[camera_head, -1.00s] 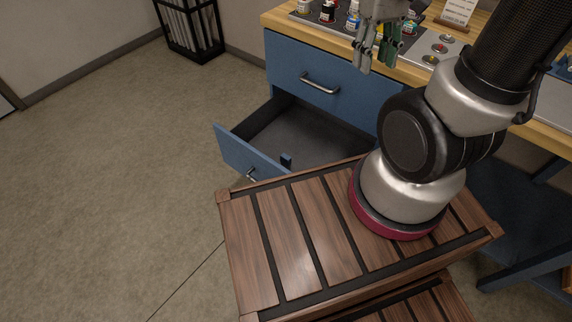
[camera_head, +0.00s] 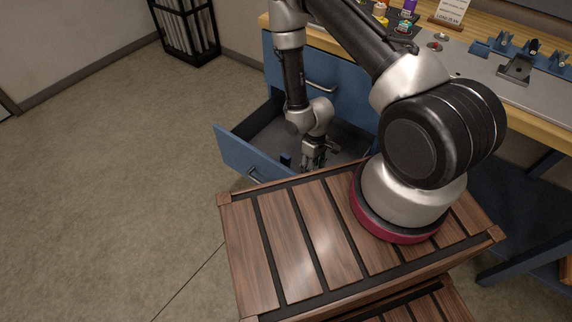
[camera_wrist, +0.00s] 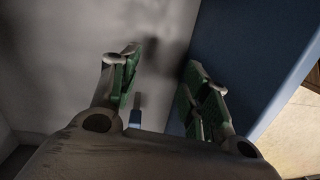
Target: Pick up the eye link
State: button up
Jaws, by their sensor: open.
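A small blue piece (camera_head: 286,160) is in the open drawer (camera_head: 236,150), close to its front panel; it may be the eye link, but it is too small to tell. In the wrist view a small blue and grey piece (camera_wrist: 136,112) shows low between the fingers, partly hidden by the gripper body; I cannot tell if it is the same piece. My gripper (camera_head: 316,162) points down into the drawer, right of the blue piece. In the wrist view my gripper (camera_wrist: 162,72) is open, its green-padded fingers apart with nothing clasped.
The blue drawer front (camera_wrist: 240,60) is close beside the right finger. The workbench top (camera_head: 545,125) holds small jars, a sign card (camera_head: 450,12) and blue fixtures (camera_head: 503,42). A black rack (camera_head: 185,30) stands at the back wall. Floor on the left is clear.

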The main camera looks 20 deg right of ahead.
notch_tip(320, 180, down, 2)
jog(key=w+a+t, duration=0.1)
jog(key=w+a, duration=0.1)
jog(key=w, duration=0.1)
jog(key=r+n+t+y, duration=0.1)
jog(key=r+t+y, duration=0.1)
jog(key=t, duration=0.2)
send_over(287, 156)
jog(key=s, duration=0.1)
jog(key=shift+y, duration=0.3)
jog(key=x, duration=0.2)
jog(key=d+x, duration=0.1)
jog(key=x, duration=0.2)
jog(key=s+x, duration=0.1)
jog(key=x, duration=0.1)
jog(key=shift+w+d+f, duration=0.1)
jog(key=shift+f, duration=0.55)
jog(key=shift+c, duration=0.2)
grip_shut()
